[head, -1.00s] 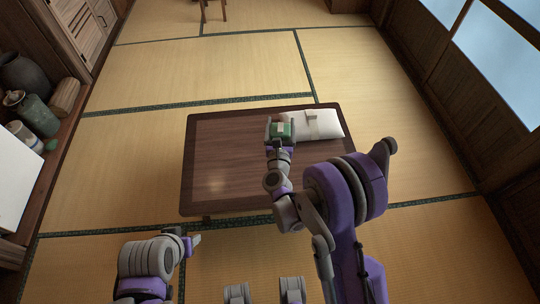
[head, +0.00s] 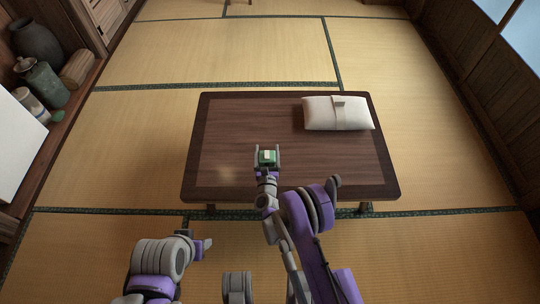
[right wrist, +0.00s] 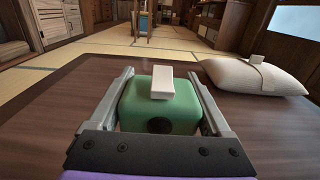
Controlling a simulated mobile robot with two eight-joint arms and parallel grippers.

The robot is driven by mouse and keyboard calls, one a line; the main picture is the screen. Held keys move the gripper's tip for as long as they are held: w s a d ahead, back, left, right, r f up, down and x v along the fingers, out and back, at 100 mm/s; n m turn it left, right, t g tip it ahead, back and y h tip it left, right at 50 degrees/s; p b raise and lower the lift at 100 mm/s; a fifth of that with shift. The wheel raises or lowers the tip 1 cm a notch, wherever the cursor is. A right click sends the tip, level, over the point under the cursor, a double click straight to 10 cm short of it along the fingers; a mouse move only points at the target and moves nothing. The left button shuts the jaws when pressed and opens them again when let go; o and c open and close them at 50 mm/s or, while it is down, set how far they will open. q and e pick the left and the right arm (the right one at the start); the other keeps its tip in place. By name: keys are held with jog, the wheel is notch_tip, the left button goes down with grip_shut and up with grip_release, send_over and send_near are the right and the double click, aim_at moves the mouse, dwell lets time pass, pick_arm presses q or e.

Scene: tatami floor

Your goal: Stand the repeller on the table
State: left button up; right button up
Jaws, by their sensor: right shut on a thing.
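The repeller is a small green block with a pale label piece on top (head: 267,156). It also shows in the right wrist view (right wrist: 160,112), with a dark round spot on its near face. My right gripper (head: 267,153) is shut on it, one finger along each side, over the near middle of the table. The low dark wooden table (head: 235,125) lies under it; I cannot tell whether the repeller touches the top. My left gripper (head: 207,245) is in front of the table, near its left front, and looks empty; its fingers are too small to judge.
A white cushion with a band (head: 322,112) lies on the table's back right; it also shows in the right wrist view (right wrist: 240,77). The table's left and middle are clear. Jars (head: 42,82) stand on a shelf at the far left.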

jog(key=shift+f+b, duration=0.5)
jog(key=shift+f, duration=1.65)
jog(key=shift+f, duration=0.15)
jog(key=o, duration=1.3)
